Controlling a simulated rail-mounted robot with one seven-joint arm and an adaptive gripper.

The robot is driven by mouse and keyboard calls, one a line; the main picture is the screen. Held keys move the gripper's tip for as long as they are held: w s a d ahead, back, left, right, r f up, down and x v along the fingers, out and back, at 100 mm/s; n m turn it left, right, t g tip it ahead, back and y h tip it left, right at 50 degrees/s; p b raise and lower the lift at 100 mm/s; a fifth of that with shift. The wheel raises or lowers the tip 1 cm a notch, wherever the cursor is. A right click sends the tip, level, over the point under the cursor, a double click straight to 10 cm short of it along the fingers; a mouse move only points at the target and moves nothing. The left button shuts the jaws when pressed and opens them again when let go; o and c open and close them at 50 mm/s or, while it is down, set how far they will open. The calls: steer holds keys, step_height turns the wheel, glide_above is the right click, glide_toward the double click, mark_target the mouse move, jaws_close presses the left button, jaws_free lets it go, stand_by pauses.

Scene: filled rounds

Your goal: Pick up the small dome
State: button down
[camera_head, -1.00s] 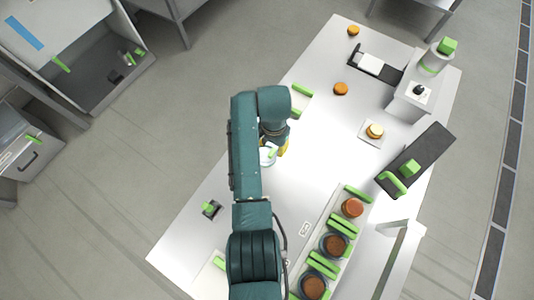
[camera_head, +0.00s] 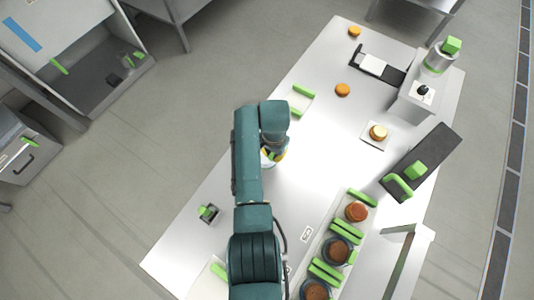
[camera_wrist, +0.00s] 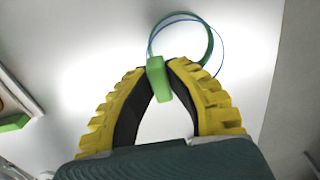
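The small dome is clear, with a thin green and blue rim (camera_wrist: 209,38) and a green handle (camera_wrist: 158,80) in the wrist view. My gripper (camera_wrist: 162,67) has yellow ribbed fingers with black inner pads. Its fingertips close in on both sides of the green handle and appear to touch it. The clear dome wall is hard to make out against the bright table. In the head view my gripper (camera_head: 273,156) is low over the white table, and my arm hides most of the dome.
The white table (camera_head: 325,150) is bare right of my gripper. A plate with a round (camera_head: 378,132) and loose rounds (camera_head: 343,90) lie farther right. A tray with several rounds and green bars (camera_head: 337,249) is at the lower right. A small green-topped item (camera_head: 208,213) is at lower left.

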stand_by(0.4)
step_height(320, 180, up, 10)
steer(key=p, duration=0.3)
stand_by(0.9)
